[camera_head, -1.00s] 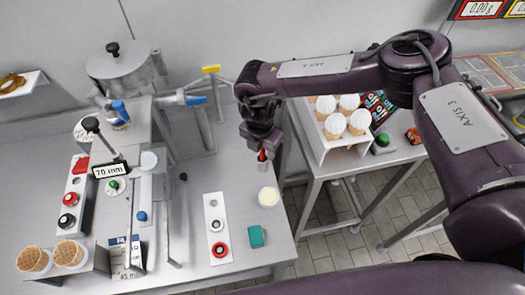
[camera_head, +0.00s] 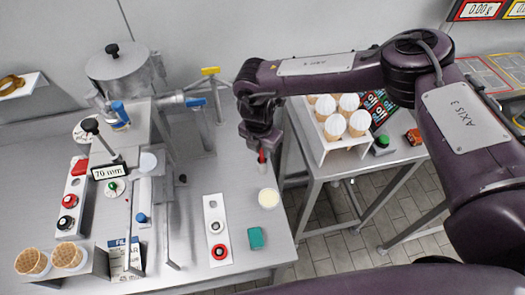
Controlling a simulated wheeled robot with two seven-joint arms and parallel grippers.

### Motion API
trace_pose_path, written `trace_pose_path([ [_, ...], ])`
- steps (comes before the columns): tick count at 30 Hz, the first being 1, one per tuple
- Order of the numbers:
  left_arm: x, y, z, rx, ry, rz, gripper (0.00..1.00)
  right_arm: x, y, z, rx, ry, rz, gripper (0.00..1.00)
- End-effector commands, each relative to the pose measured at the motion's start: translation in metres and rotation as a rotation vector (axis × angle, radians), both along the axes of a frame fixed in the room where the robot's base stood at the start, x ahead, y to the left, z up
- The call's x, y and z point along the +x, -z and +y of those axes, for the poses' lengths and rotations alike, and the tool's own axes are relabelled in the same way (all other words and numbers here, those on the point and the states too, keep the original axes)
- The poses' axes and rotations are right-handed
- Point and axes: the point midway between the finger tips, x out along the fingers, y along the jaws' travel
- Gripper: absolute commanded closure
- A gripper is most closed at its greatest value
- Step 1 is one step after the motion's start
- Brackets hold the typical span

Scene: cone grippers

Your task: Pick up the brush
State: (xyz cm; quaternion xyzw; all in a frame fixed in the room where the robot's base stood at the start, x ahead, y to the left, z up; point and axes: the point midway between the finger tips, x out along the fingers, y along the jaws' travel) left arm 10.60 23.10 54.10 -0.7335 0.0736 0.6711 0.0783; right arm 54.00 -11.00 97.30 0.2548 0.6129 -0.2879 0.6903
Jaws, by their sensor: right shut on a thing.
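My right gripper (camera_head: 262,149) is at the right end of the steel table (camera_head: 215,178), at the end of the purple arm that comes in from the right. It points down and is shut on a small, narrow red thing, which looks like the brush (camera_head: 262,158). Only its lower part shows below the fingers; the rest is hidden by the gripper. I cannot tell whether its lower end touches the table. My left gripper is not in view.
A round cream-coloured pot (camera_head: 268,198) stands just below the gripper, with a green block (camera_head: 256,238) nearer. A white button panel (camera_head: 217,235) lies to the left. A cone rack (camera_head: 335,143) stands right on another table. A machine (camera_head: 118,75) fills the left.

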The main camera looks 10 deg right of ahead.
Motion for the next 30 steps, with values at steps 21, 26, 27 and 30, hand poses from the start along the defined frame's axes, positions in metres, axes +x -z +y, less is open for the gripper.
trace_pose_path([
  [21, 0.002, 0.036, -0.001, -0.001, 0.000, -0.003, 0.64, 0.001, -0.150, 0.000, -0.002, -0.002, -0.008, 1.00],
  [26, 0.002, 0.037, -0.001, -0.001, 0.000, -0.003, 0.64, 0.001, -0.173, 0.000, -0.002, -0.001, -0.006, 1.00],
  [27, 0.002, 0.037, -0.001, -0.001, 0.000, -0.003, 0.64, 0.001, -0.178, 0.000, -0.002, -0.001, -0.004, 1.00],
  [30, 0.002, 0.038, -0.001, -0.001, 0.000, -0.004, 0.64, 0.001, -0.185, 0.000, -0.001, 0.000, -0.004, 1.00],
])
